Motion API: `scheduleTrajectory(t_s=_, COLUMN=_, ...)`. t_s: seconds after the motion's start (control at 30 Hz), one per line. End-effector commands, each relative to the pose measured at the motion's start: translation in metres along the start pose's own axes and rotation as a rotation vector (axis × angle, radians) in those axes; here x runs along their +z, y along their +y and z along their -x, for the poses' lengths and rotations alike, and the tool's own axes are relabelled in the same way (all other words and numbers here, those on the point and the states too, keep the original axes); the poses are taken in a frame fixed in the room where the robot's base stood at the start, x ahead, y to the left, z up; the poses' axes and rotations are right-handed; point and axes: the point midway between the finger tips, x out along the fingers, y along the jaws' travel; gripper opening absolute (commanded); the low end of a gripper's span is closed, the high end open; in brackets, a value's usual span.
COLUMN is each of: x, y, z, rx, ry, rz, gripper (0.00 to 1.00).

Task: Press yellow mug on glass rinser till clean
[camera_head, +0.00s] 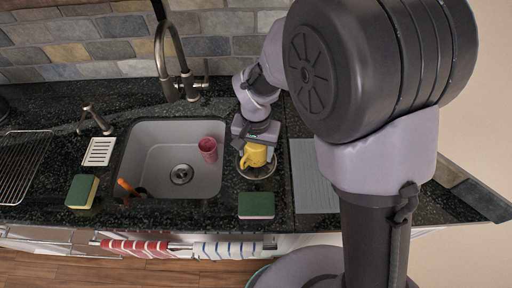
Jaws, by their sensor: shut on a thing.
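The yellow mug (255,156) is in my gripper (256,146), to the right of the sink. My gripper comes down from above and is shut on the mug. The mug looks tilted, with its handle toward the front left. The glass rinser (258,176) is a round dark metal piece set in the counter just below the mug. The mug covers most of it. I cannot tell whether mug and rinser touch, or whether the mug is clean.
The grey sink (150,160) holds a pink cup (208,149). A tall faucet (172,60) stands behind it. Sponges lie at the front right (257,205) and left (82,191). A grey mat (313,178) lies right of the rinser. A wire rack (17,165) is far left.

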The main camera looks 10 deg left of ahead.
Motion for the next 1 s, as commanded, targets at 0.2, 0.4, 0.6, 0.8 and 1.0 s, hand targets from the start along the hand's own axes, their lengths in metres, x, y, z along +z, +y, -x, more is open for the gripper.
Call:
scheduleTrajectory(t_s=0.2, x=-0.0001, y=-0.0001, z=-0.0087, rx=-0.001, ry=0.001, rz=0.0, gripper=0.13)
scheduleTrajectory(t_s=0.4, x=-0.0001, y=-0.0001, z=-0.0078, rx=-0.001, ry=0.0, rz=0.0, gripper=0.13)
scheduleTrajectory(t_s=0.6, x=-0.0001, y=-0.0001, z=-0.0099, rx=0.0, ry=0.0, rz=0.0, gripper=0.13)
scheduleTrajectory(t_s=0.8, x=0.0, y=-0.0001, z=-0.0125, rx=0.0, ry=0.0, rz=0.0, gripper=0.13)
scheduleTrajectory(t_s=1.0, x=0.0, y=-0.0001, z=-0.0149, rx=0.0, ry=0.0, rz=0.0, gripper=0.13)
